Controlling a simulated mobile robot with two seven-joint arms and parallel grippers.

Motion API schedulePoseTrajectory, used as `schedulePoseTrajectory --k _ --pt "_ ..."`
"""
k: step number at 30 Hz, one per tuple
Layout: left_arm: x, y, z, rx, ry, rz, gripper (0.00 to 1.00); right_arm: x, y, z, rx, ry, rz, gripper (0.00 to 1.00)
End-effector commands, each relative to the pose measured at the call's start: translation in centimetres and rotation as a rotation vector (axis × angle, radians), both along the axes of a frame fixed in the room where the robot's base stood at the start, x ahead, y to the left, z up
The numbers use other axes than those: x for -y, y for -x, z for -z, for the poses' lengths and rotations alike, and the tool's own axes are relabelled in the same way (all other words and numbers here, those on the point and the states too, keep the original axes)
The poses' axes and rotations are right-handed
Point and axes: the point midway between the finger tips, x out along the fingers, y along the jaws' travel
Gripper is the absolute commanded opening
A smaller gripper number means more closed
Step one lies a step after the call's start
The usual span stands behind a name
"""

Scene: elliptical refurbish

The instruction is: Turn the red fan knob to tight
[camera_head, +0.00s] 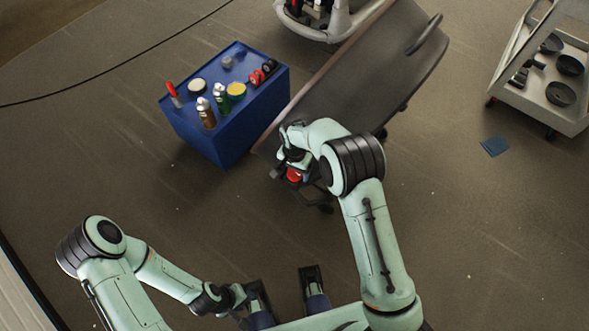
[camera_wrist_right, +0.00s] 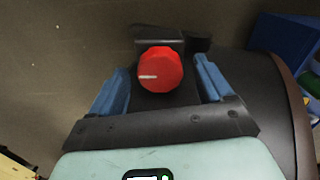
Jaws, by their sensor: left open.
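The red fan knob (camera_wrist_right: 160,70) is round with faceted edges and a white mark pointing left, on a dark mount. It sits between the two blue fingers of my right gripper (camera_wrist_right: 161,66), with a gap on each side in the right wrist view. That gripper is open around the knob; contact does not show. In the head view the knob (camera_head: 294,175) is a small red patch at the lower end of the large dark tilted panel, partly hidden by my right wrist. My left gripper (camera_head: 286,284) is open and empty near the bottom of the head view.
The dark panel (camera_head: 360,65) runs up to the right from the knob. A blue box (camera_head: 225,135) with cans, jars and a red-topped item stands to its left. A white cart (camera_head: 520,95) with black round parts is at the far right. Open floor lies around.

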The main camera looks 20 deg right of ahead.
Motion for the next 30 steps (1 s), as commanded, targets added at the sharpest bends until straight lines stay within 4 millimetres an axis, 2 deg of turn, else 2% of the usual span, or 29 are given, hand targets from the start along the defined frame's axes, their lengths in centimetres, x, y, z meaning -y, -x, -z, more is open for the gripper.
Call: schedulePoseTrajectory --k 6,10,24,30 --pt "0.0 0.0 0.0 0.0 0.0 0.0 0.43 0.0 0.0 -0.1 0.0 0.0 -0.002 0.8" --pt "0.0 0.0 -0.2 -0.001 0.0 0.0 0.43 0.0 -0.1 -1.2 0.002 -0.001 -0.003 0.8" --pt "0.0 0.4 -1.1 -0.017 0.004 0.004 0.43 0.0 0.0 -11.0 0.003 0.0 -0.002 0.8" --pt "0.0 0.5 -1.3 -0.022 0.004 0.005 0.43 0.0 0.0 -13.1 0.002 0.001 -0.002 0.8"
